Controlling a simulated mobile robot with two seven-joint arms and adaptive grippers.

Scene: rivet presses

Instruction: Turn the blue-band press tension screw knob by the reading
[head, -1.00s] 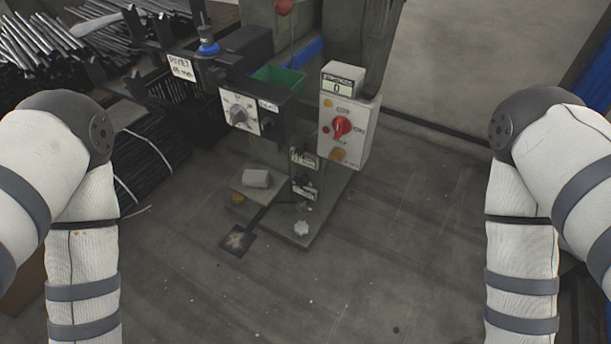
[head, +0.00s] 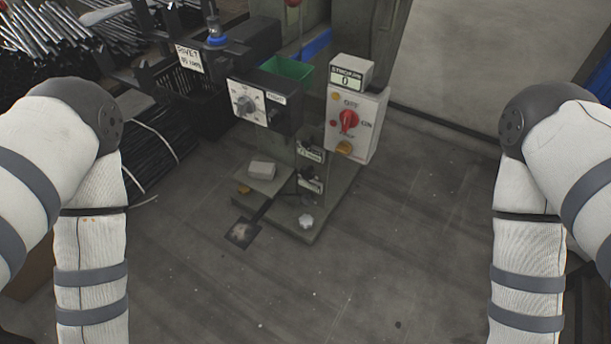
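The press stands ahead on a grey base plate (head: 300,226). A blue band (head: 216,41) shows at the top left, on an upright black part above a sign reading "RIVET" with a smaller second line. A black box has a white dial plate with a grey knob (head: 244,105); its fine marks are too small to read. A control box (head: 364,148) carries a red rotary switch (head: 348,121) between OFF and ON marks. The display (head: 349,75) above it reads 0. Only my two arms show, left and right; both grippers are out of view.
A green bin (head: 287,68) sits behind the dial box. A black crate (head: 190,105) and bundles of dark rods (head: 60,50) stand at the left. A pale block (head: 262,169) and a white star-shaped knob (head: 306,221) are low on the press. The floor in front and right is clear.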

